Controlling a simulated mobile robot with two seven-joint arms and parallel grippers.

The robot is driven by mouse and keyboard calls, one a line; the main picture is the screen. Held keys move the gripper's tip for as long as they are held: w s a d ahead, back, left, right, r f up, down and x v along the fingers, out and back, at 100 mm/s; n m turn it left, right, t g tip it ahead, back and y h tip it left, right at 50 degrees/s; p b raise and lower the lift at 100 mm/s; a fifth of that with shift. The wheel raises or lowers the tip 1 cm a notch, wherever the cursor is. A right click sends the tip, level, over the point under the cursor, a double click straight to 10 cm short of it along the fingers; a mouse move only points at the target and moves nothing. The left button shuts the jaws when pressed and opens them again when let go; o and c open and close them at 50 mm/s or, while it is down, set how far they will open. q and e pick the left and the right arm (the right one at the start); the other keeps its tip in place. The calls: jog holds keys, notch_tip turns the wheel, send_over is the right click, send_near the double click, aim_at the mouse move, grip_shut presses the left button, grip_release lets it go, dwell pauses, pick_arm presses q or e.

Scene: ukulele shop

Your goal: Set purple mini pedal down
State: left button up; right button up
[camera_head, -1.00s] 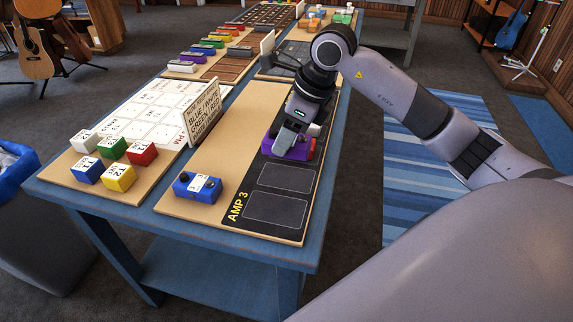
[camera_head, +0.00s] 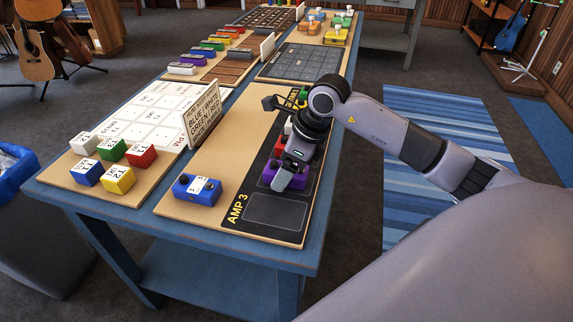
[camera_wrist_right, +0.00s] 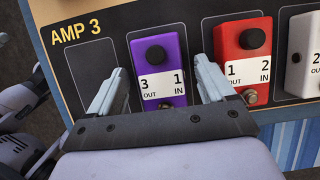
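The purple mini pedal (camera_wrist_right: 160,62) sits on the dark strip of the pedalboard, between the empty outlined slot beside the AMP 3 label and the red pedal. In the head view the purple pedal (camera_head: 298,181) is partly covered by my right gripper (camera_head: 284,178). In the wrist view my right gripper (camera_wrist_right: 160,82) has one finger on each side of the purple pedal, with a narrow gap on both sides, so it looks open around it. Its label reads 3 OUT, 1 IN. My left gripper is not in view.
The red pedal (camera_wrist_right: 242,60) stands right beside the right-hand finger, with a white pedal (camera_wrist_right: 305,55) beyond. The slot nearest AMP 3 (camera_head: 275,212) is empty. A blue pedal (camera_head: 197,188) stands on the bare wood. A card sign (camera_head: 202,115) stands at the board's left edge.

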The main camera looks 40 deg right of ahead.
jog(key=v, duration=1.2)
dwell(0.5)
